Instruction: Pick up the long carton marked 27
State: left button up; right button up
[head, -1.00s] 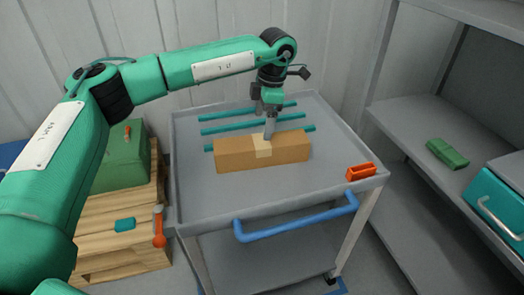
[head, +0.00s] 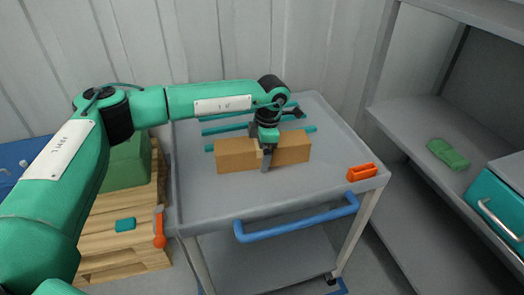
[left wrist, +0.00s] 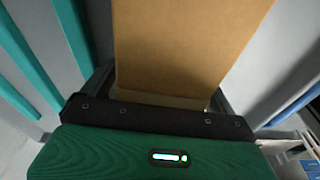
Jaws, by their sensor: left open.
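The long brown carton (head: 236,155) lies on the grey cart top, with a pale band at its middle; I cannot read a number on it. My left gripper (head: 264,157) is open and lowered over the carton's middle. One finger shows in front of its near side; the other finger is hidden in the head view. In the left wrist view the carton (left wrist: 185,45) runs between the open fingers, with a little gap visible. My right gripper is not in view.
Teal rods (head: 222,130) lie behind the carton on the cart (head: 205,200). An orange holder (head: 361,172) sits at its front right corner, and a blue handle (head: 300,221) runs along the front. A shelf (head: 400,125) stands at right.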

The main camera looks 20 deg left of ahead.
pick_arm(q)
jog(key=shift+r, duration=0.1)
jog(key=c, duration=1.3)
